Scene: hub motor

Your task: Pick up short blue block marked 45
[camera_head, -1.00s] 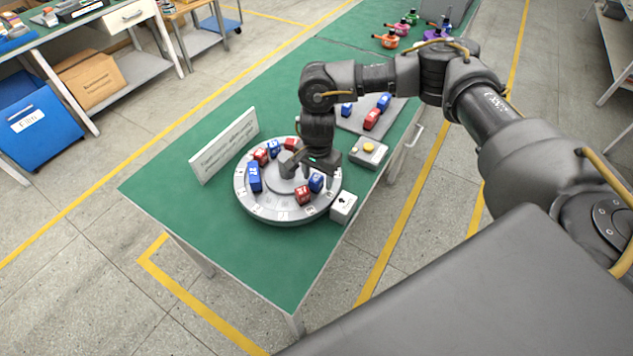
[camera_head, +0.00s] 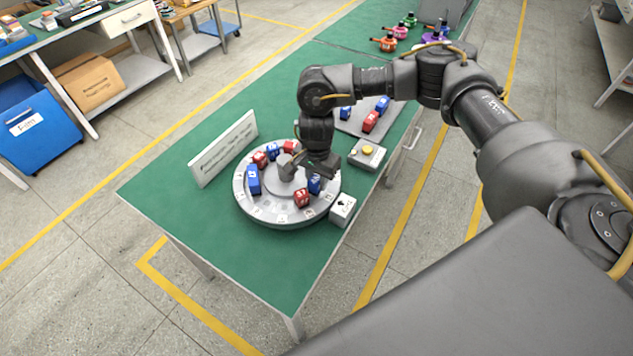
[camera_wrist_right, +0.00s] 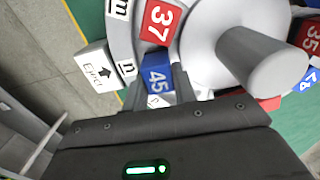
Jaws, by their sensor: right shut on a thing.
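The short blue block marked 45 (camera_wrist_right: 158,78) is between the fingers of my right gripper (camera_wrist_right: 160,90) in the right wrist view. The fingers are shut on it. In the head view the blue block (camera_head: 314,184) shows just below my right gripper (camera_head: 318,172), at the right side of the grey round turntable (camera_head: 270,212). I cannot tell whether it is lifted off the turntable. A red block marked 37 (camera_wrist_right: 158,22) stands right beside it; it also shows in the head view (camera_head: 302,197). My left gripper is not in view.
A tall blue block (camera_head: 253,179) and several red and blue blocks stand around the turntable's rim. A grey hub (camera_wrist_right: 262,65) rises at its centre. A white Eject box (camera_head: 343,208), a yellow-button box (camera_head: 367,153) and a white sign (camera_head: 224,147) stand close by.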

